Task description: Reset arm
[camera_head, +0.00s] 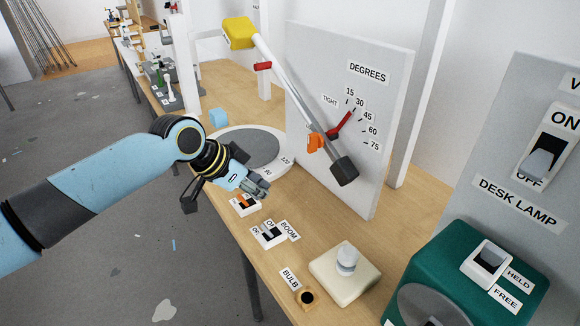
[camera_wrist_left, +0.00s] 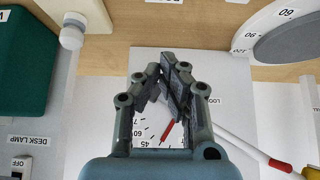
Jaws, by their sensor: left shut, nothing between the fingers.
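My left arm comes in from the left in the head view, and its gripper (camera_head: 262,188) is shut and empty. It hovers above the wooden bench, near a small switch with an orange rocker (camera_head: 244,203) and the round turntable (camera_head: 250,146). In the left wrist view the gripper's fingertips (camera_wrist_left: 168,68) are close together, with nothing between them, in front of the white dial panel. My right gripper is not in view.
A tilted boom (camera_head: 285,84) with a yellow head and dark weight stands before the degrees panel (camera_head: 320,60). Open floor lies left.

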